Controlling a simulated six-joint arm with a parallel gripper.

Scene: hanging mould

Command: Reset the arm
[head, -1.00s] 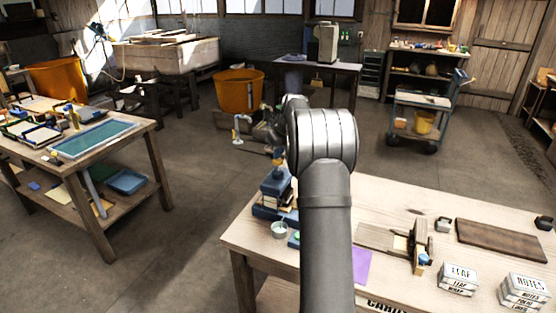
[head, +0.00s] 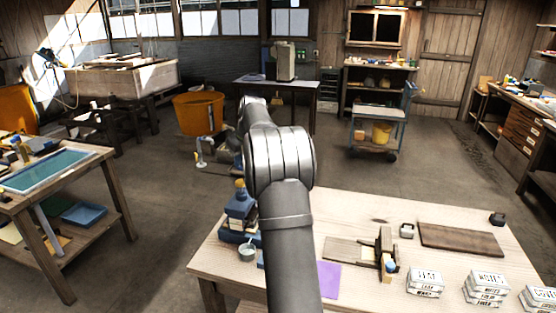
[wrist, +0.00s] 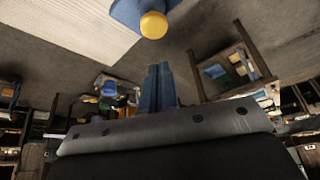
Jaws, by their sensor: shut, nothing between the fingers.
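My arm (head: 280,170) rises through the middle of the head view, reaching away over the workbench's left part. My gripper is hidden behind it there. In the wrist view my gripper (wrist: 160,70) shows its two dark blue fingers pressed together, with nothing between them. A blue thing with a round yellow end (wrist: 153,25) shows beyond the fingertips at the top of that view, apart from them.
The workbench (head: 345,215) carries a stack of blue items (head: 240,212), a small cup (head: 247,253), a purple sheet (head: 328,279), a dark board (head: 460,240) and several labelled boxes (head: 425,283). A side table (head: 115,170) stands left. Open floor lies behind.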

